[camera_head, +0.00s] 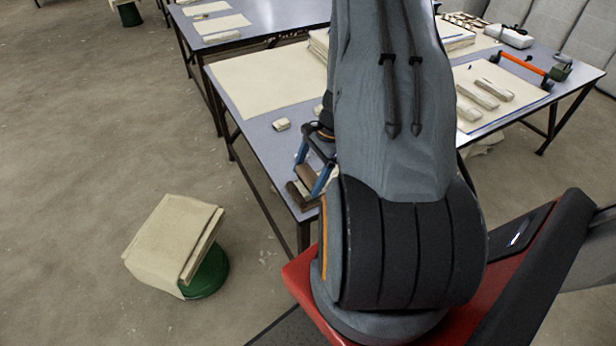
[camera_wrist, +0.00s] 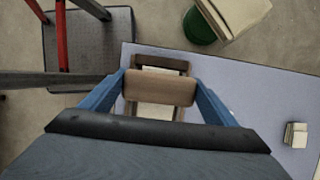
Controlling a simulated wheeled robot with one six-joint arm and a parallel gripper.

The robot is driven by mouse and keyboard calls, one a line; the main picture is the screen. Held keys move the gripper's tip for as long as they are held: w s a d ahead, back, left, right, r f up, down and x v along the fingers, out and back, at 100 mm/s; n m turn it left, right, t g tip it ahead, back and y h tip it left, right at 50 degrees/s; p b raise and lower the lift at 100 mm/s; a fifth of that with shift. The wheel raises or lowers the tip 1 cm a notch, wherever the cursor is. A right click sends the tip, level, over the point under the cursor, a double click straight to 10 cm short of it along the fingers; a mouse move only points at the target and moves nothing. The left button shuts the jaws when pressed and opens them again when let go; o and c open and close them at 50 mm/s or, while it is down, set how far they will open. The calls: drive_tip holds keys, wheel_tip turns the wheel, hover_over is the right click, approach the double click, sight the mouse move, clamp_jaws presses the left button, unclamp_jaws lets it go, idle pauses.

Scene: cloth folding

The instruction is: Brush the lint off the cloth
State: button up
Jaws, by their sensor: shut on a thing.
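My gripper (camera_head: 309,184) is at the near corner of the blue-grey table (camera_head: 252,103). Its blue fingers are shut on a brown wooden brush (camera_wrist: 160,88), which lies between them in the wrist view. The brush (camera_head: 301,196) also shows low at the table corner in the head view; whether it touches the tabletop I cannot tell, and its bristles are not clear. A flat cream cloth (camera_head: 262,79) lies farther back on the table, apart from the brush. My arm hides its right part. No lint can be made out.
A small cream bundle (camera_head: 281,124) lies on the table between cloth and brush. A green stool (camera_head: 208,275) bearing a cream stack (camera_head: 170,240) stands on the floor at left. More cream pieces and an orange-handled tool (camera_head: 520,64) lie at right.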

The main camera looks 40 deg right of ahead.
drive_tip(key=shift+r+p, duration=1.65)
drive_tip(key=shift+r, duration=0.95)
drive_tip(key=shift+d+r+p, duration=0.1)
drive_tip(key=shift+r+p, duration=1)
drive_tip(key=shift+r, duration=0.4)
